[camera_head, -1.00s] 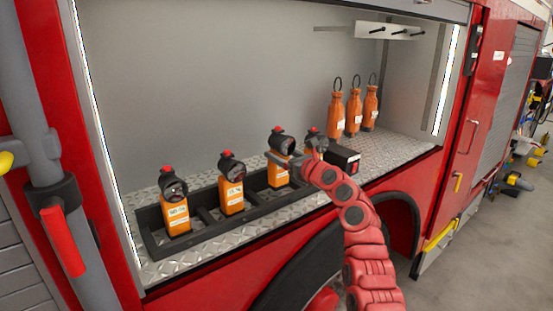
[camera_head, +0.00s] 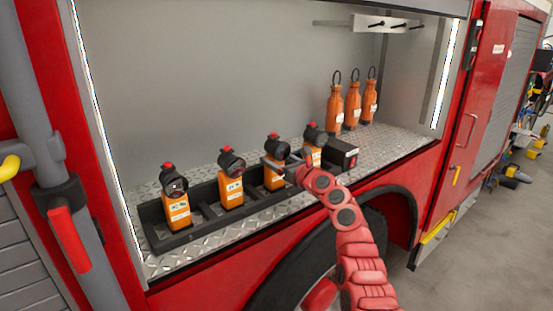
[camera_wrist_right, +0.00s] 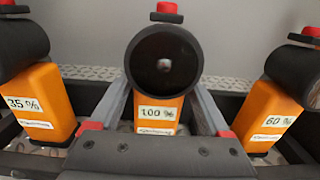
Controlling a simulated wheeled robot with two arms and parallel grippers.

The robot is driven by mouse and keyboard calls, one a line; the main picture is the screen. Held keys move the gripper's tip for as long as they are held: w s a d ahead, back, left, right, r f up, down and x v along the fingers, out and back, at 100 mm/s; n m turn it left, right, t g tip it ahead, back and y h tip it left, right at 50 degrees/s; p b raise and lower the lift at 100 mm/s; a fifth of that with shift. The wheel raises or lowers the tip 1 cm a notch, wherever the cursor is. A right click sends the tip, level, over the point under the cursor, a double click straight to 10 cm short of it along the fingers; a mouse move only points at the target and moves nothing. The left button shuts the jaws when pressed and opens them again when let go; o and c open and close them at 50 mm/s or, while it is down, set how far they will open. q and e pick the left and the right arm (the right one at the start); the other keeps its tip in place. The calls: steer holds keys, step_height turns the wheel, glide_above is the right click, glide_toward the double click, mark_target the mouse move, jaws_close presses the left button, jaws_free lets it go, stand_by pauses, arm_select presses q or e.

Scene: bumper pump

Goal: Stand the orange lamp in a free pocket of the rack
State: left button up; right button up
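An orange lamp (camera_head: 274,179) with a black head and red knob stands in the black rack (camera_head: 190,231), third from the left. In the right wrist view this lamp (camera_wrist_right: 156,116) reads 100 % and looks upright. My right gripper (camera_head: 283,165) is around its body, one finger on each side under the head. Narrow gaps show beside the lamp, so the fingers look open. Its foot is hidden. A lamp (camera_wrist_right: 38,98) reading 35 % is on its left and a lamp (camera_wrist_right: 266,120) reading 60 % on its right. My left gripper is out of view.
Two more lamps, far left (camera_head: 177,212) and second (camera_head: 231,190), stand in the rack, and one (camera_head: 313,153) right of my gripper. A black box (camera_head: 340,154) sits at the rack's right end. Three orange bottles (camera_head: 353,104) stand behind. The tread-plate floor (camera_head: 385,143) is clear at right.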

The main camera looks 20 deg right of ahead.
steer(key=shift+o, duration=1)
steer(key=shift+s+r, duration=0.1)
steer(key=shift+r, duration=0.05)
steer(key=b+v, duration=0.2)
steer(key=v, duration=1)
steer(key=shift+b, duration=0.3)
